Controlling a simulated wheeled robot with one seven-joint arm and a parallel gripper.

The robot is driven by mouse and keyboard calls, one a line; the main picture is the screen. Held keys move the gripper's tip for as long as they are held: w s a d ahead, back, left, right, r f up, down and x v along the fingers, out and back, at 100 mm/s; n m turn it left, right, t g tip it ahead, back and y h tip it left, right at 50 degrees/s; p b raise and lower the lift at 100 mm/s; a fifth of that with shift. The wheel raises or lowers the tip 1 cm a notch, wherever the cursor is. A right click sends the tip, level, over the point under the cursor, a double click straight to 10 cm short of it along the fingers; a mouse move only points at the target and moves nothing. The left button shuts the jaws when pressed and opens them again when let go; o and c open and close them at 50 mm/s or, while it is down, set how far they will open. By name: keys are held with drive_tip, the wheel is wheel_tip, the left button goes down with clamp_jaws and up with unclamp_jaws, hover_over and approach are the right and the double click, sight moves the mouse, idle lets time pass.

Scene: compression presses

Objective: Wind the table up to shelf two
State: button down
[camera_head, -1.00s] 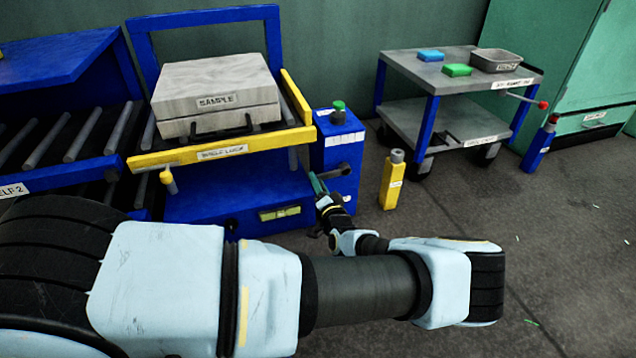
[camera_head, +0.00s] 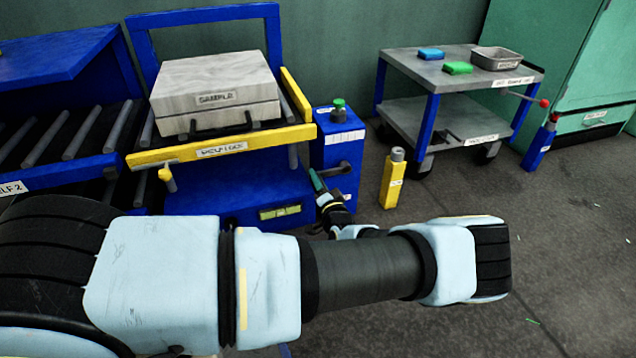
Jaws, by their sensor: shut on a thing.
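The lift table (camera_head: 150,158) has a yellow front rim and yellow right rail on a blue frame. A grey case marked SAMPLE (camera_head: 215,78) lies on its rollers. The shelf unit at the left carries a SHELF 2 label (camera_head: 12,188); its roller deck (camera_head: 62,140) looks close to the table's level, but I cannot tell if they match. A blue crank box (camera_head: 338,150) with a green knob stands at the table's right. My gripper (camera_head: 319,183) is shut on the crank handle in front of this box; the handle itself is mostly hidden by my fingers.
A yellow bottle (camera_head: 392,180) stands on the floor right of the crank box. A grey cart (camera_head: 405,66) with blue and green blocks and a tray stands behind it. Floor between is clear.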

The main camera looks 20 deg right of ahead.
drive_tip(key=shift+w+d+r, duration=0.1)
drive_tip(key=shift+w+r, duration=0.05)
drive_tip(key=shift+r, duration=0.35)
drive_tip(key=c, duration=0.7)
unclamp_jaws()
drive_tip(key=shift+f, duration=0.1)
drive_tip(key=shift+f, duration=0.15)
drive_tip(key=s, duration=0.3)
drive_tip(key=s+a+p, duration=0.1)
drive_tip(key=s, duration=0.3)
drive_tip(key=s+p, duration=0.1)
drive_tip(key=s, duration=0.3)
drive_tip(key=shift+a, duration=0.15)
